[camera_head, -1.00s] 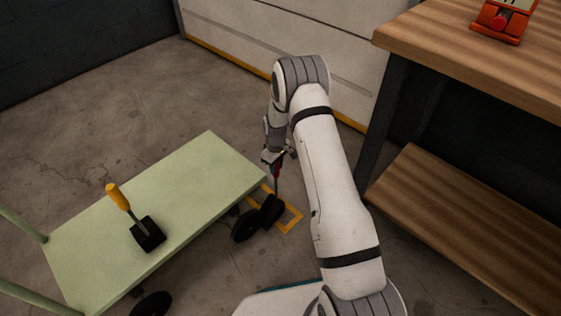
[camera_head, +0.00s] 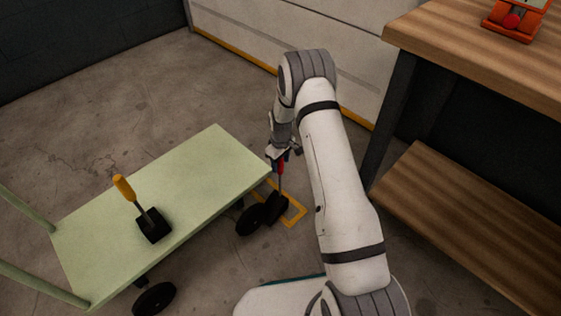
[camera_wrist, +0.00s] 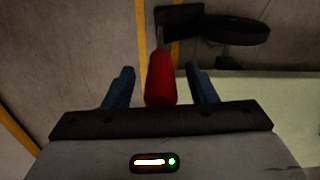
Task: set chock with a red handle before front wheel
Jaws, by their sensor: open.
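The chock with a red handle (camera_head: 278,206) stands on the floor inside a yellow outlined square (camera_head: 297,212), close against the front wheel (camera_head: 250,220) of the green cart. Its red handle (camera_head: 281,167) points up toward my gripper (camera_head: 283,152). In the wrist view the red handle (camera_wrist: 161,80) lies between the two blue fingers of my gripper (camera_wrist: 161,88), with a gap on each side. My gripper is open. The black chock block (camera_wrist: 180,22) shows beyond the handle, beside the dark wheel (camera_wrist: 236,29).
The green cart (camera_head: 190,180) carries another chock with a yellow handle (camera_head: 124,188) on its deck. A rear wheel (camera_head: 154,298) shows at the lower left. A wooden workbench (camera_head: 470,60) with a lower shelf (camera_head: 450,220) stands at the right, with an orange device (camera_head: 513,24) on top.

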